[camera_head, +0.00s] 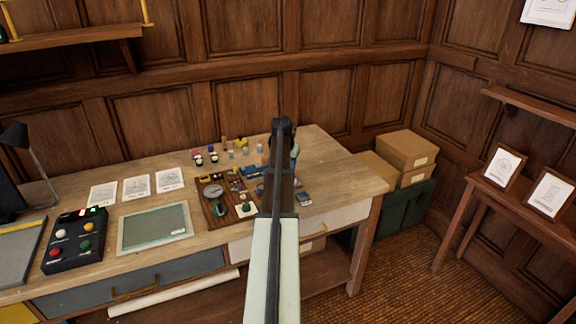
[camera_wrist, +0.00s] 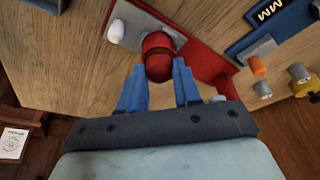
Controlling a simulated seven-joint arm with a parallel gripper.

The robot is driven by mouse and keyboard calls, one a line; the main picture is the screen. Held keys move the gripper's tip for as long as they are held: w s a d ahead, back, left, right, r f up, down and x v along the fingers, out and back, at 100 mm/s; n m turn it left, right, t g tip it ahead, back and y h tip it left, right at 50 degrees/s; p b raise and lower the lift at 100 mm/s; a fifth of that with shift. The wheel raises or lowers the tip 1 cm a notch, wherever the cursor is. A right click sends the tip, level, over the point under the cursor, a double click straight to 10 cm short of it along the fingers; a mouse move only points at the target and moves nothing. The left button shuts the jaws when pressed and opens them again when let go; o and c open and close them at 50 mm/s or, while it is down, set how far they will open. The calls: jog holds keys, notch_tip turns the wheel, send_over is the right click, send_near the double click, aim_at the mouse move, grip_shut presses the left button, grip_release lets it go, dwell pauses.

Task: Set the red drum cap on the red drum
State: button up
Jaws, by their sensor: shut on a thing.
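In the wrist view my gripper (camera_wrist: 159,76) has its two blue fingers on either side of a rounded red piece, which looks like the red drum cap (camera_wrist: 159,69). The gripper is shut on it. Just beyond it, in line with it, is another red rounded part, which looks like the red drum (camera_wrist: 157,42). A dark band lies between the two. I cannot tell whether they touch or a small gap remains. In the head view my own arm hides the gripper, cap and drum.
A grey plate (camera_wrist: 140,18) with a white knob (camera_wrist: 116,32) and a red board (camera_wrist: 205,58) lie by the drum. An orange-topped cylinder (camera_wrist: 257,66) stands right. Several small parts crowd the desk (camera_head: 335,165). A button box (camera_head: 74,241) and green mat (camera_head: 155,228) lie left.

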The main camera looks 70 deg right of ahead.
jog(key=shift+f, duration=0.15)
jog(key=o, duration=1.1)
jog(key=shift+o, duration=0.2)
jog(key=shift+o, duration=1.3)
jog(key=shift+r, duration=3.5)
